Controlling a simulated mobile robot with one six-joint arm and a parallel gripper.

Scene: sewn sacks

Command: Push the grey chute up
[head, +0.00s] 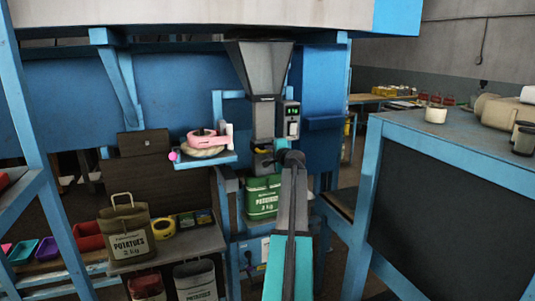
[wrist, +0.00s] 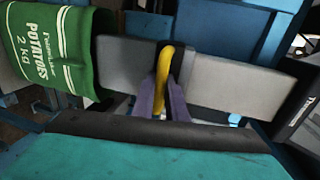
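The grey chute (head: 263,122) hangs upright below a grey hopper (head: 258,65) in the head view. It lies across the wrist view (wrist: 235,82), with a yellow handle (wrist: 165,62) at its middle. My gripper (wrist: 163,98) has its two purple fingers on either side of the handle, seemingly touching it. In the head view my arm hides the fingertips and part of the handle. A green potato sack (head: 262,200) is under the chute, and its mouth meets the chute's lower end in the wrist view (wrist: 58,48). I cannot tell how far the chute reaches inside.
A control box (head: 291,121) is right of the chute. A small blue shelf (head: 205,162) with a pink-topped spool is to its left. A brown potato sack (head: 130,230) stands on a lower-left bench. A blue-framed table (head: 450,145) with jars is at the right.

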